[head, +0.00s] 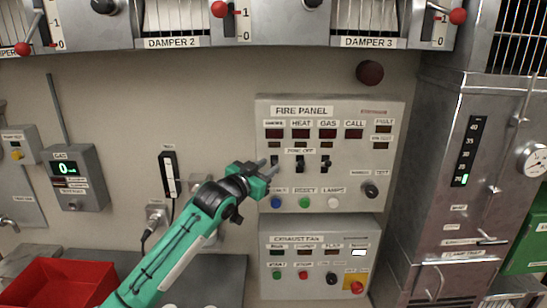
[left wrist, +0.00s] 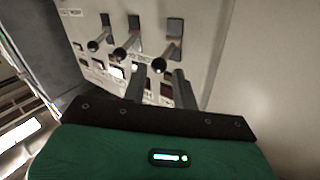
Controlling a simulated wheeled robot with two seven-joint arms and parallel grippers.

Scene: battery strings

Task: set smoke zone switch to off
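The grey fire panel (head: 390,110) is on the wall, with a row of three black zone toggles under the SMOKE, HEAT and GAS labels. The smoke zone switch (head: 274,160) is the leftmost. In the left wrist view, which looks inverted, it seems to be the rightmost toggle (left wrist: 174,46). All three levers tilt alike there; I cannot tell which position that is. My left gripper (head: 269,168) is at the smoke switch and partly covers the panel below it. Its fingers (left wrist: 159,82) are apart, with nothing between them, close to the smoke lever. My right gripper is not in view.
The heat switch (head: 300,163) and gas switch (head: 325,164) are close to the right. Buttons (head: 305,202) and a knob (head: 370,190) are below. The exhaust fan panel (head: 320,262) is underneath. Damper levers (head: 219,9) are above. A red bin (head: 70,284) is lower left.

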